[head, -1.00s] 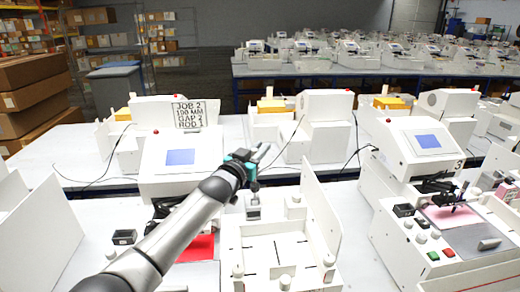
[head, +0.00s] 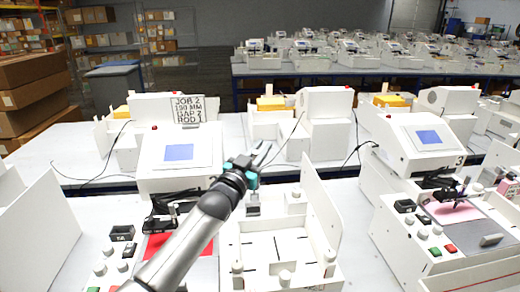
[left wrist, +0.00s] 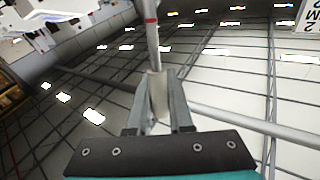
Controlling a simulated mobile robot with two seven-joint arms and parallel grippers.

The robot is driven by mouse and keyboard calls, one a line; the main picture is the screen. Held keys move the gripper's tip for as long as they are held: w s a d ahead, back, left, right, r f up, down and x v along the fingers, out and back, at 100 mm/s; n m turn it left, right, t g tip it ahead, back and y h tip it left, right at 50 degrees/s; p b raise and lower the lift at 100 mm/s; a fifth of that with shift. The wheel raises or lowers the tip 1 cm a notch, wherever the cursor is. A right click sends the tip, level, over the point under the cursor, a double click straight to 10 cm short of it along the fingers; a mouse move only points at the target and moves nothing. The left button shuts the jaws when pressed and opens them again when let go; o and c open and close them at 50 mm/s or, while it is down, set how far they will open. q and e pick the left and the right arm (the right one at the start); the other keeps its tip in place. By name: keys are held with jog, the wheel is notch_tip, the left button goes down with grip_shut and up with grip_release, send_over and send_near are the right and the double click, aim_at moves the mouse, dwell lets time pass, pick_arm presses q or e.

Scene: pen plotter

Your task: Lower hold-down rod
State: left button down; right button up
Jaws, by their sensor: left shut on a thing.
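My left gripper (head: 263,156) reaches in from the left in the head view, above the back of the white open-topped tray (head: 328,212). In the left wrist view my left gripper (left wrist: 159,100) is shut on a pale piece at the end of a thin grey rod (left wrist: 152,38) with a red band. I take this to be the hold-down rod. It runs away from the fingers toward the top of the picture. I cannot make out the rod in the head view. My right gripper is not in view.
A white plotter console (head: 179,153) with a blue screen stands behind my forearm. A sign (head: 187,109) on it reads JOB 2 and ROD 1. A red sheet (head: 160,246) lies partly behind my arm. Another plotter (head: 428,137) stands at right. Bare table shows between machines.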

pick_arm(q)
jog(key=s+d+f+m+t+h+b, duration=0.1)
jog(key=s+f+m+t+h+b, duration=0.1)
jog(key=s+b, duration=0.4)
jog(key=shift+m+t+h+b, duration=0.3)
jog(key=shift+m+h+b, duration=0.4)
jog(key=shift+m, duration=0.3)
jog(key=shift+s+d+f, duration=0.1)
jog(key=c, duration=0.8)
grip_release()
